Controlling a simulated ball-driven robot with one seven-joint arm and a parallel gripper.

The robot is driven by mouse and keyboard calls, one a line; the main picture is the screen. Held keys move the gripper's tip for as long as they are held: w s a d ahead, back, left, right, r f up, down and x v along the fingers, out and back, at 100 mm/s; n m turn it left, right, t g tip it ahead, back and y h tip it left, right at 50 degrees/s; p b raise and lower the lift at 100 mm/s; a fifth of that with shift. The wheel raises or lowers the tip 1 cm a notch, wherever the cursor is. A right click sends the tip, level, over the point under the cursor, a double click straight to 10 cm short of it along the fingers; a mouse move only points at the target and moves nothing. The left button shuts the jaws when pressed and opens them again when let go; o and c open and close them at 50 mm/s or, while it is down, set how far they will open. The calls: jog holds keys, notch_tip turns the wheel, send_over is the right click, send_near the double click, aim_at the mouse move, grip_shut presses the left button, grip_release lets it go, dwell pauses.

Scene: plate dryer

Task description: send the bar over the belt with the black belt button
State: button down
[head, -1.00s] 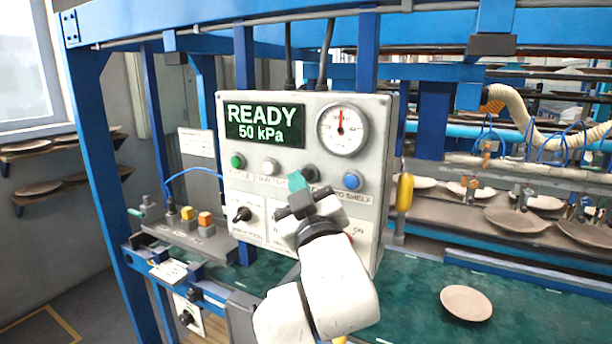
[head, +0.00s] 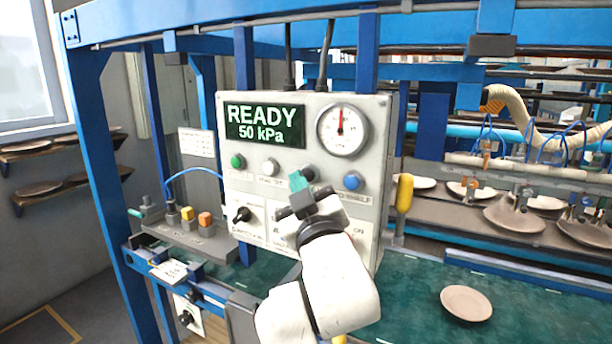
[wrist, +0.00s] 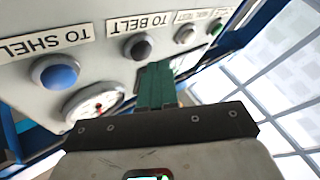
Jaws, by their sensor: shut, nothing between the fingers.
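The black belt button (head: 308,173) is on the pale control panel, between a white and a blue button. In the wrist view the black button (wrist: 138,47) sits beside a "TO BELT" label. My gripper (head: 296,180) is shut and empty, with green fingertips in front of the panel just left of the black button, partly overlapping it. In the wrist view the fingertips (wrist: 155,85) are close by the button; I cannot tell whether they touch it. The pale bar (head: 540,172) with suction fittings hangs over brown plates at the right.
The panel display (head: 265,125) reads READY, 50 kPa. The blue button (head: 352,181), white button (head: 269,167) and green button (head: 238,161) are near. A yellow handle (head: 404,193) stands at the panel's right. One plate (head: 466,303) lies on the green belt (head: 415,300).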

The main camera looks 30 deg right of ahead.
jog(key=shift+w+d, duration=0.15)
jog(key=shift+d, duration=0.1)
